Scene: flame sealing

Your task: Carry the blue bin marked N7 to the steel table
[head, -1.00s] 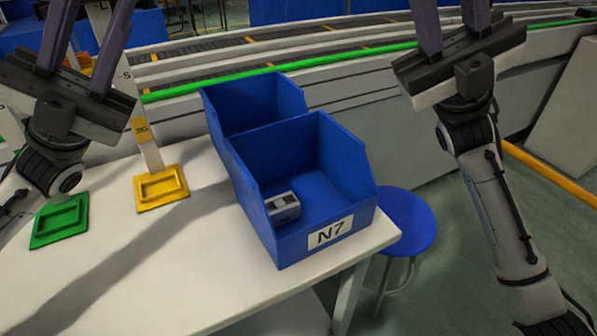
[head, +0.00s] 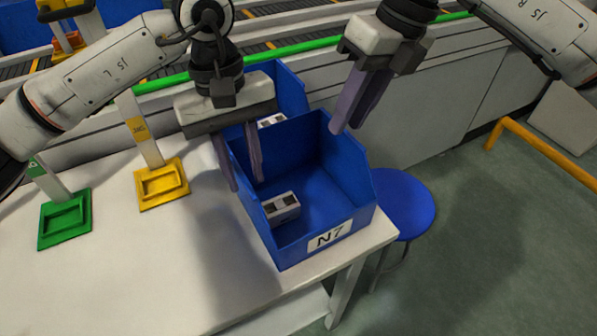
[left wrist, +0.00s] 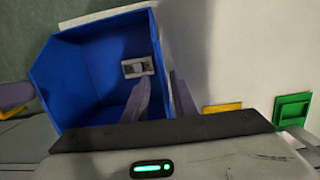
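The blue bin marked N7 (head: 290,247) stands upright on the white table near its right corner. A small grey block (head: 282,207) lies inside it; the bin also shows in the left wrist view (left wrist: 80,85). My left gripper (head: 246,186) is open and points down at the bin's left wall, one finger inside and one outside. My right gripper (head: 349,127) appears open, its fingers pointing down at the bin's right rim. I cannot tell whether its fingers straddle that wall. No table that I can identify as the steel table is in view.
A second blue bin (head: 292,88) with a grey block stands directly behind N7. Yellow (head: 163,186) and green (head: 65,222) stands are on the white table (head: 140,275). A blue stool (head: 402,204) and a yellow rail (head: 545,155) are to the right. A conveyor runs behind.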

